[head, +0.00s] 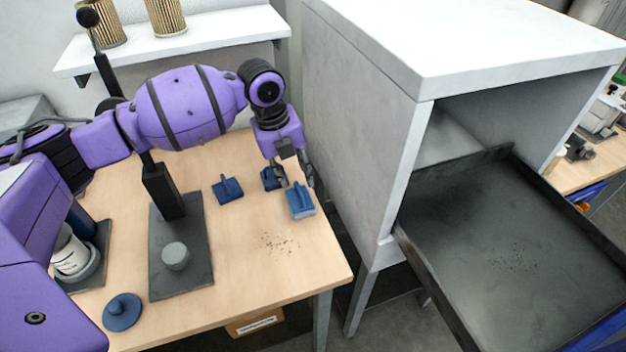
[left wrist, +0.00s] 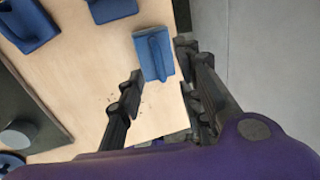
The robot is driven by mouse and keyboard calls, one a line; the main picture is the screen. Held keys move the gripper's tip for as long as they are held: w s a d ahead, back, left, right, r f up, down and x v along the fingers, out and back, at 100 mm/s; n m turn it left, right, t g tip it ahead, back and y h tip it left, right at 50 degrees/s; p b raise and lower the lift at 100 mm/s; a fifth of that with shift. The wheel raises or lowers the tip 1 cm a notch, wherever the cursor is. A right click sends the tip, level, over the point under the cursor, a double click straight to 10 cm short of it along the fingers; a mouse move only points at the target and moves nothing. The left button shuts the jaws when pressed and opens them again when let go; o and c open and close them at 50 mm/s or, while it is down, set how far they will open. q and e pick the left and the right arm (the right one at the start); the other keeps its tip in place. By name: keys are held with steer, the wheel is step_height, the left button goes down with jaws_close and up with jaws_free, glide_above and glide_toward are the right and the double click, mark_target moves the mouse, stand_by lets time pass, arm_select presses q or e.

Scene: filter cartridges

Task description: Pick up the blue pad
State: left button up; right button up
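Several blue pads with raised grips are on the wooden table. The nearest to my left gripper is a lighter blue pad (head: 301,201) near the table's right edge; it also shows in the left wrist view (left wrist: 153,54). A darker blue pad (head: 227,190) lies to its left, and another (head: 270,179) is partly hidden behind the gripper. My left gripper (head: 295,182) is open, pointing down near the lighter pad. In the left wrist view its fingers (left wrist: 158,85) are spread, with that pad just beyond the gap between them. I cannot tell whether they touch it. My right gripper is not in view.
A dark press stand (head: 198,270) with a grey disc stands left of the pads. A round blue piece (head: 122,311) lies at the front left. A white cabinet (head: 358,100) and its dark pulled-out tray (head: 500,220) stand right. Dark crumbs lie on the table.

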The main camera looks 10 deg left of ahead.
mark_target(297, 187)
arm_select(q)
steer(key=f, duration=0.5)
steer(key=shift+w+d, duration=0.2)
steer(key=shift+d, duration=0.1)
steer(key=shift+w, duration=0.1)
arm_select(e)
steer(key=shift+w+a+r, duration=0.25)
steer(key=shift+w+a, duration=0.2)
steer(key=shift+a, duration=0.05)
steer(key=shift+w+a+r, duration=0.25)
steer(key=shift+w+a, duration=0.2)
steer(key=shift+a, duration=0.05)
arm_select(q)
steer(key=c, duration=0.8)
jaws_close()
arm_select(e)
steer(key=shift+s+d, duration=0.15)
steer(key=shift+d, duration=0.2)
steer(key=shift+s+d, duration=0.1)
